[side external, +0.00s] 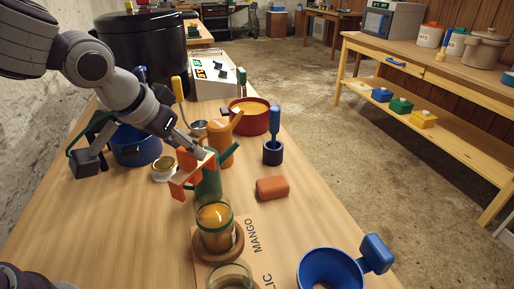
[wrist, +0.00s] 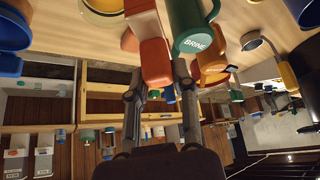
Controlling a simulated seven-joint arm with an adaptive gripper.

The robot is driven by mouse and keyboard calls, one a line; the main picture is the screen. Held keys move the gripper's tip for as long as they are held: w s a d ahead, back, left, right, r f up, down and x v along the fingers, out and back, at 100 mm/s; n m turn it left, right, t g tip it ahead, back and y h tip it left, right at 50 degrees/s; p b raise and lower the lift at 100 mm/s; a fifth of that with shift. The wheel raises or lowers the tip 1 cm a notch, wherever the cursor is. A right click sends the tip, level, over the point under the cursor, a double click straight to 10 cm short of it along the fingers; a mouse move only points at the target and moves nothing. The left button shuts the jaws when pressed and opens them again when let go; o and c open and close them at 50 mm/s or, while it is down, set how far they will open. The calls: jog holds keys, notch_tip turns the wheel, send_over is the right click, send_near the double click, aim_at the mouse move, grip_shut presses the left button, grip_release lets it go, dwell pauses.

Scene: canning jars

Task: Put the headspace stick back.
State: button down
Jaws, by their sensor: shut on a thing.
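My gripper (side external: 200,154) is shut on an orange tool (side external: 178,190) with orange end pieces and a paler bar; it looks like the headspace stick, but its full shape is hard to make out. In the wrist view the tool (wrist: 155,62) sits between the fingertips of my gripper (wrist: 158,72). It is held above the table, close to the green BRINE mug (side external: 208,187), which also shows in the wrist view (wrist: 190,30). A blue holder (side external: 273,155) with a blue-handled thing upright in it stands to the right.
A filled jar (side external: 214,236) stands on a round wooden board in front of the mug. An orange pitcher (side external: 220,142), a red pot (side external: 250,118) and a blue pot (side external: 137,150) are nearby. An orange-brown block (side external: 272,188) and a blue funnel (side external: 330,270) lie right.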

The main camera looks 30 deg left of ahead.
notch_tip(320, 180, up, 6)
jog(key=shift+f, duration=0.25)
jog(key=w+d+m+g+h, duration=0.1)
jog(key=w+d+m+h, duration=0.1)
jog(key=w+d+m, duration=0.45)
jog(key=w+d+m+g+h, duration=0.1)
jog(key=w+d+m+h, duration=0.15)
jog(key=d, duration=0.65)
jog(key=f, duration=1.7)
jog(key=shift+s+a+f, duration=0.1)
jog(key=shift+s+f, duration=0.15)
jog(key=shift+f, duration=0.1)
jog(key=c, duration=0.9)
grip_release()
jog(key=shift+f, duration=0.15)
